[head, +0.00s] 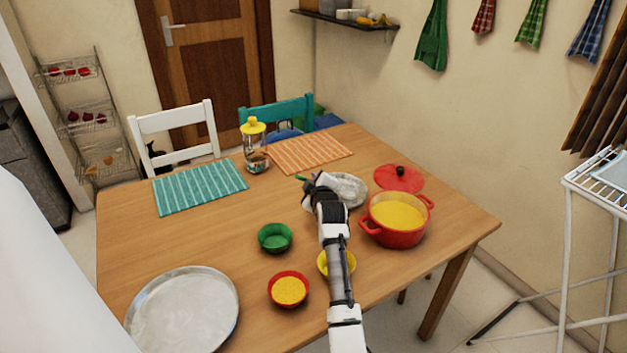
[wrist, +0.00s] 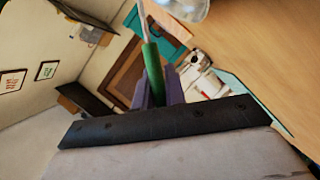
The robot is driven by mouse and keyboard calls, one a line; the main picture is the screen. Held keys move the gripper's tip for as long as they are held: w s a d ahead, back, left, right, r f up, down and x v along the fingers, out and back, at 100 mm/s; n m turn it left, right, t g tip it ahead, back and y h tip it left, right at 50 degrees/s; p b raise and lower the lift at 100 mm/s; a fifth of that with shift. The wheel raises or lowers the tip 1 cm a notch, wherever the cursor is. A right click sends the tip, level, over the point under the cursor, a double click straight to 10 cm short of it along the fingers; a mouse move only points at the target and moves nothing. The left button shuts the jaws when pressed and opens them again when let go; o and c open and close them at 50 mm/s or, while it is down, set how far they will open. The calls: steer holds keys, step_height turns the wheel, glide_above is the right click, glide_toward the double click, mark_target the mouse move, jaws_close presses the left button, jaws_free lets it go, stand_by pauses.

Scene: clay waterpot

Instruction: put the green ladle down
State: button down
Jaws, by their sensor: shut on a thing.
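My gripper (head: 312,184) is shut on the green ladle above the far middle of the wooden table. In the wrist view the ladle's green handle (wrist: 152,70) stands between my fingers (wrist: 157,92), with a thin pale shaft running up out of the picture. In the head view only a small green end (head: 300,178) shows beside the gripper. The ladle's bowl is not clearly visible. A silver plate (head: 352,187) lies just right of the gripper, partly hidden by it. I cannot tell whether the ladle touches the plate or table.
A red pot (head: 395,238) of yellow food stands right of my arm, its red lid (head: 400,177) behind.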

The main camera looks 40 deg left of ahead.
steer(key=c, duration=1.9)
jaws_free()
steer(key=shift+f, duration=0.15)
steer(key=o, duration=0.4)
steer(key=shift+o, duration=0.2)
